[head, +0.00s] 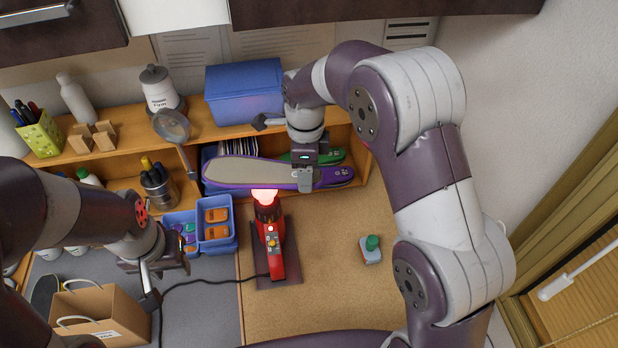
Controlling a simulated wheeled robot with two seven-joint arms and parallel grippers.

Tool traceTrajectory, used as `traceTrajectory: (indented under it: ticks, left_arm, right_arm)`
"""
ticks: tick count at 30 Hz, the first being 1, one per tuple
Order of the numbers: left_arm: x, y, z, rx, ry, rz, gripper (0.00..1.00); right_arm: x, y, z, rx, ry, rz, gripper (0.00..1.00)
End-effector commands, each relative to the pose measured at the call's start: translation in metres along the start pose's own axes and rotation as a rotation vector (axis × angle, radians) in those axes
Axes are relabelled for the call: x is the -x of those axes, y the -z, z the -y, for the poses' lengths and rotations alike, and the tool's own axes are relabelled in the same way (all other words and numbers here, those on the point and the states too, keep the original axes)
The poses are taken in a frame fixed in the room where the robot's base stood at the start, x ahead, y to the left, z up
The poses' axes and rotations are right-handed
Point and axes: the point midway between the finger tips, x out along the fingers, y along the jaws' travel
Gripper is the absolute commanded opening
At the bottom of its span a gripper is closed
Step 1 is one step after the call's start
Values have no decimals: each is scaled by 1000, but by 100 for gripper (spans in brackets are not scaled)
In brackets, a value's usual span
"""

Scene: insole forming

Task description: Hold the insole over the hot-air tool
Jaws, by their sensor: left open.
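The insole (240,172) is long, with a beige top and a purple rim. It lies roughly level across the picture, its left half just above the glowing nozzle in the head view. My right gripper (305,180) is shut on the insole right of its middle. The red hot-air tool (271,243) stands upright on a dark base, its tip glowing pink-red. The exact gap between tip and insole is hard to judge. My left gripper (160,280) is open and empty at the left, above the grey mat and away from the tool.
A blue divided bin (216,243) with orange pieces stands left of the tool. A paper bag (100,318) is at lower left. A black cable (200,282) crosses the grey mat. A small green-knobbed object (371,246) stands right. The shelf (205,125) borders the back.

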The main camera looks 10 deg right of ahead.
Motion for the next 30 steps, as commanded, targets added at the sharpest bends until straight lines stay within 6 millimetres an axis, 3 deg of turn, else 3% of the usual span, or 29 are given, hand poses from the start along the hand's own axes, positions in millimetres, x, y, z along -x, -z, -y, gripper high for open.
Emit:
traceTrajectory:
  ticks: [8,10,16,21,30]
  left_arm:
    - [17,2,0,0,0,0,43]
    - [-2,0,0,0,0,-1,43]
    - [-19,-2,0,0,0,1,43]
    - [-24,-3,0,0,0,0,43]
    - [-23,-3,0,0,0,0,43]
  right_arm:
    - [-3,-11,53,0,0,0,34]
    - [-27,-11,52,1,-2,-1,34]
    - [-54,-11,51,2,0,0,34]
    - [-64,-11,52,2,1,1,34]
    - [-65,-11,51,2,1,0,34]
